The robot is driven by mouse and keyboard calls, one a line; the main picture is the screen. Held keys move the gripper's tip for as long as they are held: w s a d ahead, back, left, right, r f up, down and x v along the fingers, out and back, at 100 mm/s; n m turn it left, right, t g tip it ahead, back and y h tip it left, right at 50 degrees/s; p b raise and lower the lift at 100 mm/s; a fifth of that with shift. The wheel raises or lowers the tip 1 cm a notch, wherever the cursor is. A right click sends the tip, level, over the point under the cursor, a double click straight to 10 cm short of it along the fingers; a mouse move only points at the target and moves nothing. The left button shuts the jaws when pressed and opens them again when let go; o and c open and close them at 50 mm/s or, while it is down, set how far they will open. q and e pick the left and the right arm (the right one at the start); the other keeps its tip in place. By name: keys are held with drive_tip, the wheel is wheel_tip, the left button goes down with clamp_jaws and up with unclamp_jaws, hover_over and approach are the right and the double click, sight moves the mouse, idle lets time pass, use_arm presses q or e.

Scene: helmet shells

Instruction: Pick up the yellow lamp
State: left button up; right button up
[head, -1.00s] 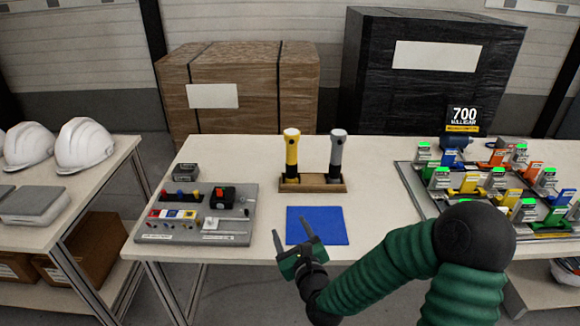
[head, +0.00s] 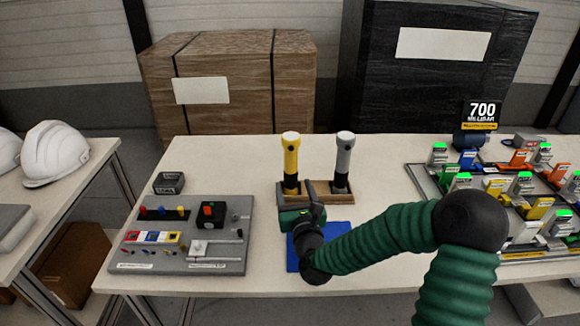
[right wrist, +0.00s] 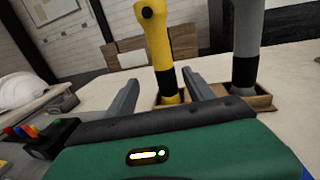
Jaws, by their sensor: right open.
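The yellow lamp (head: 291,160) stands upright in a wooden holder (head: 318,199), to the left of a grey lamp (head: 343,160). My right gripper (head: 299,190) is open just in front of the holder, low near the yellow lamp's base. The grey lamp (right wrist: 246,45) stands right of the right finger. The lamp appears beyond the fingertips; contact cannot be told. My left gripper is not in view.
A blue mat (head: 340,240) lies under my right forearm. A grey board (head: 180,258) with switches and blocks lies to the left. Trays of coloured parts (head: 510,200) fill the right side. White helmets (head: 55,153) sit on another table at far left.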

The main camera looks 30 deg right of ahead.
sight(289, 164)
drive_tip(key=x, duration=0.4)
drive_tip(key=b+x, duration=0.1)
drive_tip(key=x, duration=0.7)
drive_tip(key=shift+s+d+f+b, duration=0.1)
drive_tip(key=shift+d+f+b, duration=0.15)
drive_tip(key=shift+d+b, duration=0.15)
drive_tip(key=shift+s, duration=0.15)
drive_tip(key=shift+c, duration=0.5)
clamp_jaws()
